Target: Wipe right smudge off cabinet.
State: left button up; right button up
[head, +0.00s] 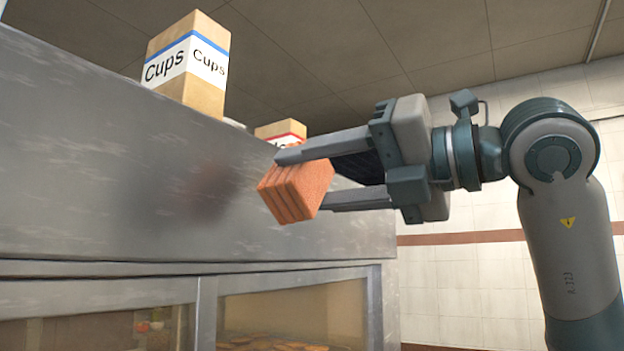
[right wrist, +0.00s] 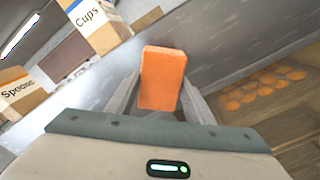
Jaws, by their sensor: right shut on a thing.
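My right gripper (head: 300,178) is shut on an orange ribbed sponge (head: 297,191) and holds it in front of the upper metal face of the cabinet (head: 90,150). The sponge also shows between the fingers in the right wrist view (right wrist: 162,78). A dark reddish-brown blurred patch (head: 212,190) shows on the cabinet face just left of the sponge; I cannot tell whether it is a smudge or the sponge's reflection. I cannot tell whether the sponge touches the face. No other smudge is clear. My left gripper is not in view.
A "Cups" box (head: 188,62) stands on top of the cabinet, with a smaller red-striped box (head: 281,131) behind it. A "Spoons" box (right wrist: 18,92) shows in the right wrist view. Below are glass panes (head: 290,305) with round food items inside. Space to the cabinet's right is open.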

jog(key=shift+b+v, duration=0.6)
jog(key=shift+v, duration=0.3)
jog(key=shift+s+d, duration=0.3)
jog(key=shift+d, duration=0.2)
jog(key=shift+a, duration=0.1)
jog(key=shift+w+a+r, duration=0.3)
jog(key=shift+w+a, duration=0.35)
jog(key=shift+a, duration=0.25)
jog(key=shift+w+a+r, duration=0.25)
jog(key=shift+w+a, duration=0.4)
jog(key=shift+a, duration=0.25)
jog(key=shift+w+a+r, duration=0.3)
jog(key=shift+w+a, duration=0.4)
jog(key=shift+a, duration=0.2)
jog(key=shift+x, duration=1)
jog(key=shift+d, duration=0.1)
